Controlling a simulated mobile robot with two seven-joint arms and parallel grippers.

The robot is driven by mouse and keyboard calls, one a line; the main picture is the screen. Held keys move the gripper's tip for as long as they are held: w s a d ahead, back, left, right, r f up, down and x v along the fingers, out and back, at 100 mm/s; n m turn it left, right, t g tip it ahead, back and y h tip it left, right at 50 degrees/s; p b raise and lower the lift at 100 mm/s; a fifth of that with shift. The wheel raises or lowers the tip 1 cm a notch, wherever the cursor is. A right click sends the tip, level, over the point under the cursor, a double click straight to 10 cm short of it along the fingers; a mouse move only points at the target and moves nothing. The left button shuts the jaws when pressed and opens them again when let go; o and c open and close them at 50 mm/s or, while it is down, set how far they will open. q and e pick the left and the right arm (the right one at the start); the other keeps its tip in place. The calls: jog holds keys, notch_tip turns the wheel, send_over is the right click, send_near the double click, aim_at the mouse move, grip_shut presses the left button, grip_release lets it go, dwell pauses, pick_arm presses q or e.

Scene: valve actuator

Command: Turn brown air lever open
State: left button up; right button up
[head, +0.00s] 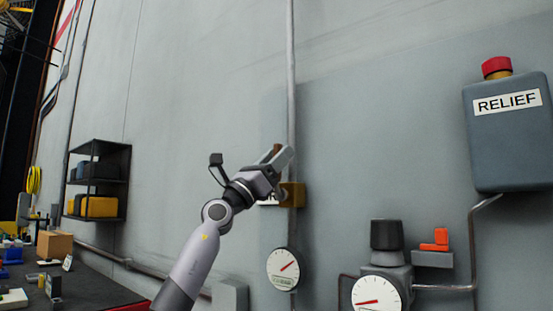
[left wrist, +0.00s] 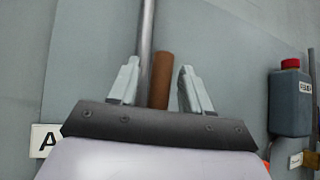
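The brown lever (left wrist: 160,80) stands upright in the left wrist view, beside the grey vertical pipe (left wrist: 145,45). My left gripper (left wrist: 158,85) is open, with one finger on each side of the lever and pipe as seen from the wrist. I cannot tell whether a finger touches the lever. In the head view my left gripper (head: 283,158) is raised at the pipe and hides most of the lever. A brown-yellow valve body (head: 293,194) shows just below it on the pipe. My right gripper is not in view.
A gauge (head: 283,268) hangs below the valve. To the right are a second gauge (head: 377,294), a black knob (head: 386,234), an orange lever (head: 436,241) and a grey RELIEF tank (head: 508,130). A shelf (head: 99,178) and cluttered table (head: 90,286) are at left.

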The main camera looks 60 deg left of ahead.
pick_arm(q)
jog(key=shift+f, duration=0.1)
jog(key=shift+s+f+b, duration=0.2)
jog(key=shift+f+b, duration=0.1)
jog(key=shift+b, duration=0.05)
jog(key=b+v, duration=0.5)
jog(key=v, duration=0.1)
jog(key=shift+s, duration=0.2)
dwell(0.5)
